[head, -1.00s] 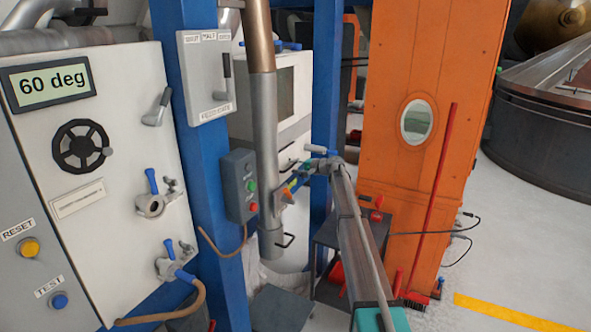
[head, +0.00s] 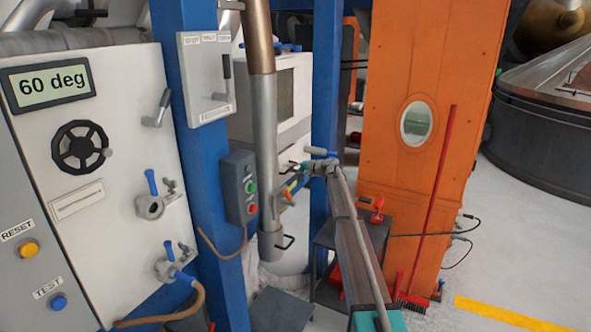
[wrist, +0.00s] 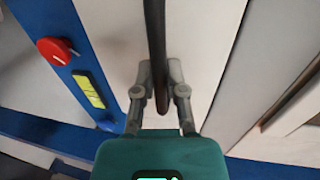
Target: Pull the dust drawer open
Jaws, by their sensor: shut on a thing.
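In the wrist view my gripper (wrist: 160,84) is shut on a dark bar handle (wrist: 155,35), with one finger on each side of it. The handle runs along a pale white front (wrist: 112,35), which I take to be the dust drawer. In the head view my gripper (head: 296,170) is small, at the white cabinet (head: 290,95) behind the grey pipe. The fingers and handle are too small there to make out clearly. I cannot tell from these views how far the drawer stands out.
The grey vertical pipe (head: 266,150) and button box (head: 238,187) stand close left of my gripper.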

